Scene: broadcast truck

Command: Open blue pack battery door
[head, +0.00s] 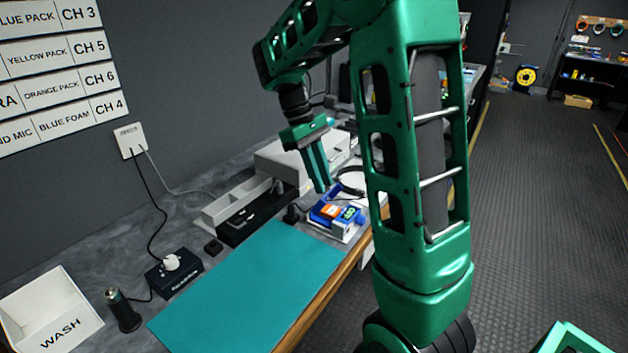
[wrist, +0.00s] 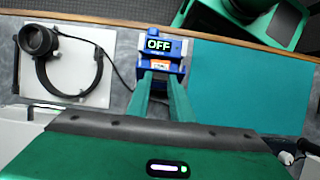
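The blue pack (head: 353,213) sits in a light-coloured holder beside the teal mat, with an orange patch (head: 331,211) on its near side. In the wrist view the blue pack (wrist: 160,57) has a dark screen reading OFF, with the orange patch below it. My gripper (head: 322,190) points down just above the pack, slightly to its left. In the wrist view my gripper (wrist: 161,76) has its two green fingers slightly apart, with nothing held between them. The fingertips lie close to the orange patch; I cannot tell if they touch. The battery door cannot be made out clearly.
The teal mat (head: 250,287) is bare. Headphones (wrist: 70,65) lie on a white panel (wrist: 99,40) beside the pack, with a cable between.

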